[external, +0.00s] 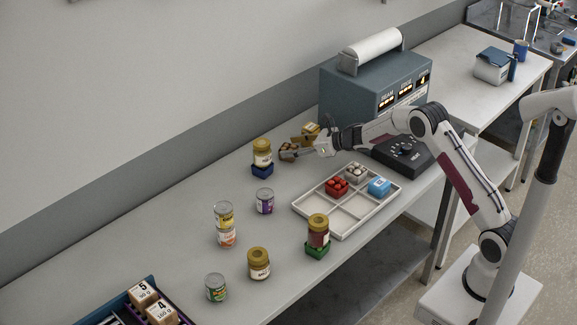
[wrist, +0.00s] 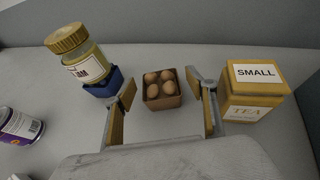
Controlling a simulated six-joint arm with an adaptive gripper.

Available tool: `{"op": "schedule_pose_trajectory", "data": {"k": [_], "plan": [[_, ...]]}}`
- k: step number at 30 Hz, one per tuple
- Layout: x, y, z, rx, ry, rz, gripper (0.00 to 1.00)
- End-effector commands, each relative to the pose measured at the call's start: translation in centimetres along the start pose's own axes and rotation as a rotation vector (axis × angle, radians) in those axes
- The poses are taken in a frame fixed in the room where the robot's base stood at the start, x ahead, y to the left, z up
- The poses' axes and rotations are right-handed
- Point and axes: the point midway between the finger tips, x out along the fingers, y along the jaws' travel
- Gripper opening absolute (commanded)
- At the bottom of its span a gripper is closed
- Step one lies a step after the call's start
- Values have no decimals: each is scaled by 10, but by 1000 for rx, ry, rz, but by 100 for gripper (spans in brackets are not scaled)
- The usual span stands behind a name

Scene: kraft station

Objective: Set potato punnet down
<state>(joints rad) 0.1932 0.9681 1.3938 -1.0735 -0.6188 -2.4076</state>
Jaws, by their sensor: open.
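The potato punnet (wrist: 162,100) is a small brown box with several round tan potatoes, upright on the bench in the wrist view. My gripper (wrist: 162,90) is open, with one finger on each side of the punnet. A gap shows between the punnet and each finger. In the external view my gripper (external: 292,148) is low over the bench near the wall, between a jar and a yellow tin.
A gold-lidded jar (wrist: 88,68) stands on a blue box (wrist: 103,84) left of my gripper. A yellow tea tin (wrist: 250,98) labelled SMALL stands close on the right. The divided tray (external: 341,228) holds red, pale and blue items. Cans and jars stand toward the front left.

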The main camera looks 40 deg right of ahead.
Motion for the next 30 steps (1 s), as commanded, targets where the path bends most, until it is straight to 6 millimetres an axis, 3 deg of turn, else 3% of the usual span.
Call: {"op": "schedule_pose_trajectory", "data": {"k": [21, 30], "plan": [[-77, 0, 1, 1, -1, -1, 56], [-95, 0, 1, -1, -2, 0, 56]]}}
